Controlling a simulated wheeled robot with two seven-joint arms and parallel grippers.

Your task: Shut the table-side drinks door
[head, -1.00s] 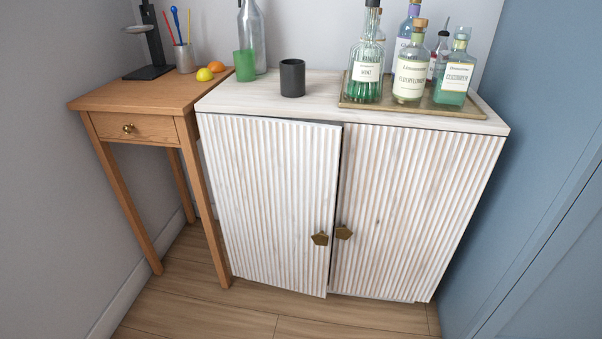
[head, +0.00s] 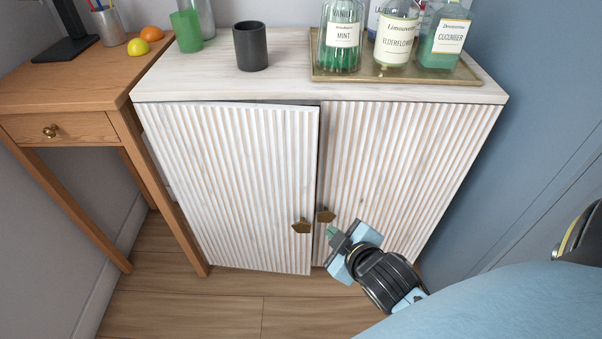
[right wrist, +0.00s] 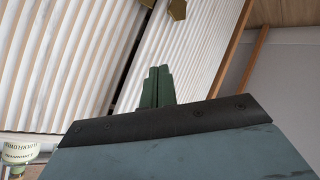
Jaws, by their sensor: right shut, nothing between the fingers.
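The table-side drinks door (head: 235,180) is the left ribbed, whitewashed door of the cabinet, beside the wooden side table. It stands slightly ajar, its free right edge a little proud of the other door, with a dark gap along its top and free edge. Its brass knob (head: 301,226) is near that edge. In the right wrist view the door (right wrist: 185,50) shows beyond the fingers, its knob (right wrist: 177,9) at the top. My right gripper (head: 333,232) is shut and empty, in front of the doors just below the right door's knob. I cannot tell whether it touches. My left gripper is not in view.
The right door (head: 400,170) looks closed, with its own knob (head: 326,215). On the cabinet top (head: 285,88) stand a dark cup (head: 251,48), a green glass (head: 186,32) and a tray (head: 400,78) of bottles. The side table (head: 70,85) is at left, a blue wall (head: 530,130) at right.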

